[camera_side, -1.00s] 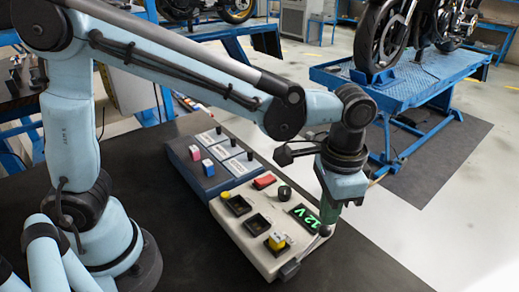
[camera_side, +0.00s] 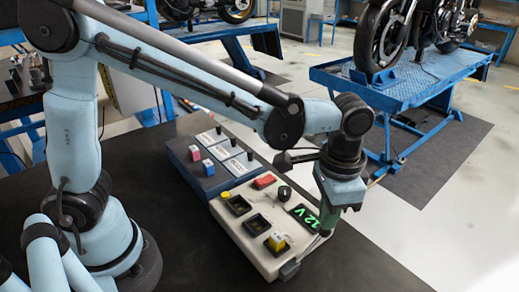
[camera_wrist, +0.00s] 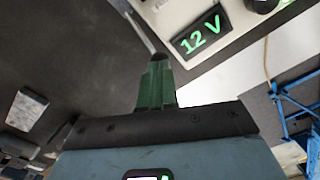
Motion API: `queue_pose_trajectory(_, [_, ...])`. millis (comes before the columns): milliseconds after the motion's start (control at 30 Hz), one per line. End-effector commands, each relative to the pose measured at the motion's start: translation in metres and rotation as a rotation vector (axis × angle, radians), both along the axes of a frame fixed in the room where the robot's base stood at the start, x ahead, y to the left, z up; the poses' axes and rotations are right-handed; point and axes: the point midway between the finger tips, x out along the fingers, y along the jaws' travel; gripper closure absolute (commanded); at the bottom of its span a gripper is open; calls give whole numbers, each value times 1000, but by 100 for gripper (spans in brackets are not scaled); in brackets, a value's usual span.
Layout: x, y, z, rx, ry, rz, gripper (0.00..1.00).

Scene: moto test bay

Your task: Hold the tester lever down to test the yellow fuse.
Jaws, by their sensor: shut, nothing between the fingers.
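The yellow fuse (camera_side: 277,241) stands in a dark socket at the near end of the beige tester (camera_side: 262,262). The tester lever (camera_side: 308,250), a thin metal rod, slants up from the tester's near corner to my gripper. It also shows in the wrist view (camera_wrist: 140,28). My gripper (camera_side: 326,231) is shut and empty, with its green fingers pointing down at the lever's free end. In the wrist view the fingers (camera_wrist: 155,62) meet the dark end of the rod and partly hide it; contact looks likely. The tester display (camera_side: 303,216) reads 12 V in green.
A blue rack (camera_side: 209,172) with a red fuse (camera_side: 195,153), a blue fuse (camera_side: 208,166) and labelled slots adjoins the tester's far end. A red button (camera_side: 264,181) and a black knob (camera_side: 284,192) sit on the tester. The dark bench is clear nearer the camera.

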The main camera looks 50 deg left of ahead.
Motion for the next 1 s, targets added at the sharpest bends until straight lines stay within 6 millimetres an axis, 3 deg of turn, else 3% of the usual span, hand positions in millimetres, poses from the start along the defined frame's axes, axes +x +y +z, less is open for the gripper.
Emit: queue_pose_trajectory(1000, [1, 0, -14, 0, 0, 0, 100])
